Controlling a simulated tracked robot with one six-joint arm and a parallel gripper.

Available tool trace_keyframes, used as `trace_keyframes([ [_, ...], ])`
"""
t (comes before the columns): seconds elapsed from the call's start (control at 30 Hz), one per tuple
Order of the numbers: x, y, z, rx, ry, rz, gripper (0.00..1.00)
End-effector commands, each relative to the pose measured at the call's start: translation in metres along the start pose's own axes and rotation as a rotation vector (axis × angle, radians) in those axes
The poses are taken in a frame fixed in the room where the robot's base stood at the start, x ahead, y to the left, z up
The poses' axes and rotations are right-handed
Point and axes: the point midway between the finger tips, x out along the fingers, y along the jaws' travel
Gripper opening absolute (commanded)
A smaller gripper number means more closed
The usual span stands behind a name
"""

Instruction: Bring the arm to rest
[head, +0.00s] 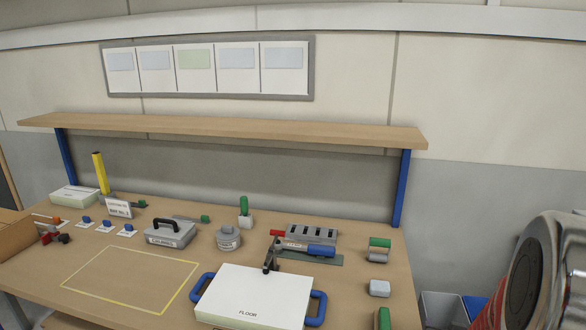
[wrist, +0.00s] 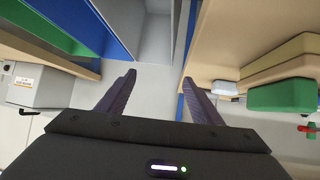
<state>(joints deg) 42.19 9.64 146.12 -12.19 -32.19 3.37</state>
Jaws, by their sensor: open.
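My gripper (wrist: 157,95) shows in the wrist view with its two dark fingers spread apart. Nothing is between the fingers; pale grey floor shows behind them. In the head view the gripper's fingers are not visible. A large rounded metallic part of my arm fills the lower right edge there, to the right of the workbench (head: 130,235) and apart from it.
The bench holds a white panel marked FLOOR (head: 255,292) with blue handles, a grey case (head: 170,234), a grey slotted block (head: 311,236) and small tools. A shelf (head: 220,130) runs above. A yellow-outlined area (head: 132,277) is clear.

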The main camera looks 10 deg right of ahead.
Motion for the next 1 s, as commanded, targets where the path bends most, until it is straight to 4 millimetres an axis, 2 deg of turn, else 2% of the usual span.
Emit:
trace_keyframes([
  [0.03,-0.006,-0.012,-0.009,-0.016,-0.007,-0.013,0.6],
  [0.2,-0.029,-0.046,-0.022,-0.061,-0.062,-0.05,0.6],
  [0.57,-0.093,-0.112,-0.038,-0.146,-0.17,-0.133,0.6],
  [0.77,-0.14,-0.144,-0.038,-0.196,-0.231,-0.188,0.6],
  [1.0,-0.203,-0.176,-0.03,-0.262,-0.308,-0.264,0.6],
])
